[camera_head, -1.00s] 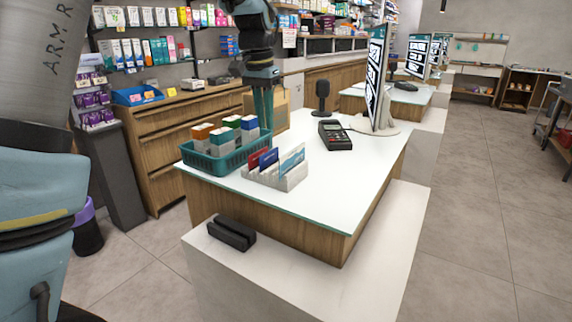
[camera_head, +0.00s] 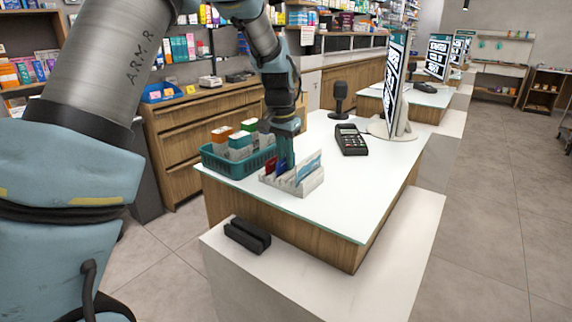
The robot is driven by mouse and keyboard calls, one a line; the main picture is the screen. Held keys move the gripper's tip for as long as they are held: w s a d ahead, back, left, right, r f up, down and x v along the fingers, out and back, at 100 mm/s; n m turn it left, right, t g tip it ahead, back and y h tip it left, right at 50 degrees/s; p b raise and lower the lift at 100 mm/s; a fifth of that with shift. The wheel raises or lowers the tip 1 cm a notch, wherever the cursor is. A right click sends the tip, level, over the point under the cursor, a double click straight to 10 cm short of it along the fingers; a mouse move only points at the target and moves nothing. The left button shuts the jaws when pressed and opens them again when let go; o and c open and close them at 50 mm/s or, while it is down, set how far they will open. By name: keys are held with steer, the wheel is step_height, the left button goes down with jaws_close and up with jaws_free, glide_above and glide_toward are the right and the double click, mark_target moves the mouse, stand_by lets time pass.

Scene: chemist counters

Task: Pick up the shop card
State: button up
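A white card rack (camera_head: 300,187) stands near the front edge of the white counter top. It holds a red card (camera_head: 270,166), a dark blue card partly hidden by my gripper, and a light blue card (camera_head: 308,168) leaning at its right end. I cannot tell which of them is the shop card. My gripper (camera_head: 286,160) points down over the rack, its fingertips among the cards near the dark blue one. The fingers overlap in this view, so their gap and any contact with a card are hidden.
A teal basket (camera_head: 222,168) of boxes stands just left of the rack. A card terminal (camera_head: 351,140), a black stand (camera_head: 339,100) and a screen (camera_head: 396,85) are farther back. A black slotted holder (camera_head: 247,235) sits on the lower white ledge. The counter right of the rack is clear.

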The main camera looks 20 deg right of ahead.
steer(key=shift+f, duration=0.1)
stand_by(0.3)
jaws_close()
